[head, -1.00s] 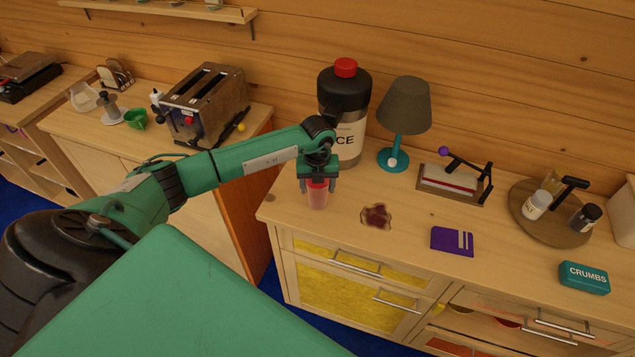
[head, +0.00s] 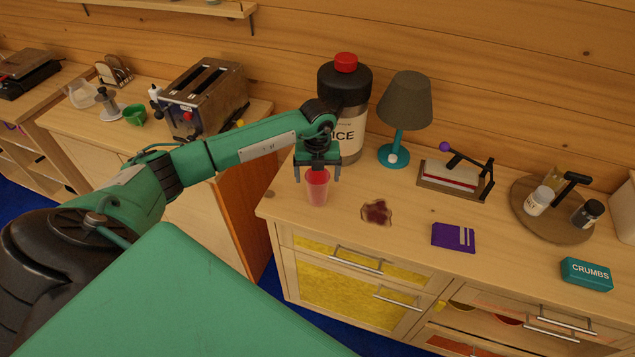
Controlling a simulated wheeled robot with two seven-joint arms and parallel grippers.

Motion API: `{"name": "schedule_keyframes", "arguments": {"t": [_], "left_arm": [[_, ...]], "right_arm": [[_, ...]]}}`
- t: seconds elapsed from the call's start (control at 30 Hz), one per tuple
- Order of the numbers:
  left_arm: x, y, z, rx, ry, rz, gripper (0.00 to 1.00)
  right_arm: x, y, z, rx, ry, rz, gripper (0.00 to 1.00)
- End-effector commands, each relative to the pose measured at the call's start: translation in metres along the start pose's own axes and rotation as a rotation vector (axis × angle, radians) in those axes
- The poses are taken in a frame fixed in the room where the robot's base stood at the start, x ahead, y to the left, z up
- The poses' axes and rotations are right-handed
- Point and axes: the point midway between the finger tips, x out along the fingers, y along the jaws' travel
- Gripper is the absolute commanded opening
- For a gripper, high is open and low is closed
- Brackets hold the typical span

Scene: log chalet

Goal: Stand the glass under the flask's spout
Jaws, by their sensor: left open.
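The glass (head: 317,191) is a pinkish-red tumbler standing upright on the counter near its front left corner. The flask (head: 347,150) is a large black and cream container with a red top and a label ending in "ICE". It stands at the back, just behind the glass. Its spout is hidden behind my arm. My left gripper (head: 317,176) is open above the glass, its fingers on either side of the rim. I cannot tell whether they touch it. My right gripper is not in view.
A teal lamp (head: 404,112) stands beside the flask. A toaster (head: 205,98) is on the left counter. The counter's front edge is close to the glass.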

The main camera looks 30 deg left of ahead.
Motion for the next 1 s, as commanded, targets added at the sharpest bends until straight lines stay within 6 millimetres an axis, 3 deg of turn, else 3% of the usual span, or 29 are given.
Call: {"name": "schedule_keyframes", "arguments": {"t": [0.1,0.4,0.6,1.0], "left_arm": [[-0.025,-0.001,0.001,0.001,-0.005,-0.003,0.86],[-0.079,-0.001,0.001,0.000,-0.003,-0.002,0.86],[-0.090,0.000,0.000,0.000,0.000,-0.001,0.86],[-0.090,0.000,0.000,0.000,0.000,0.000,0.86]], "right_arm": [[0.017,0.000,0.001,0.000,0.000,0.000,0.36],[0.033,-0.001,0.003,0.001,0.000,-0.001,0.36],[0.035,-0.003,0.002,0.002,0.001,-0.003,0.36],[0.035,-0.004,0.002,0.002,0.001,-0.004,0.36]]}}
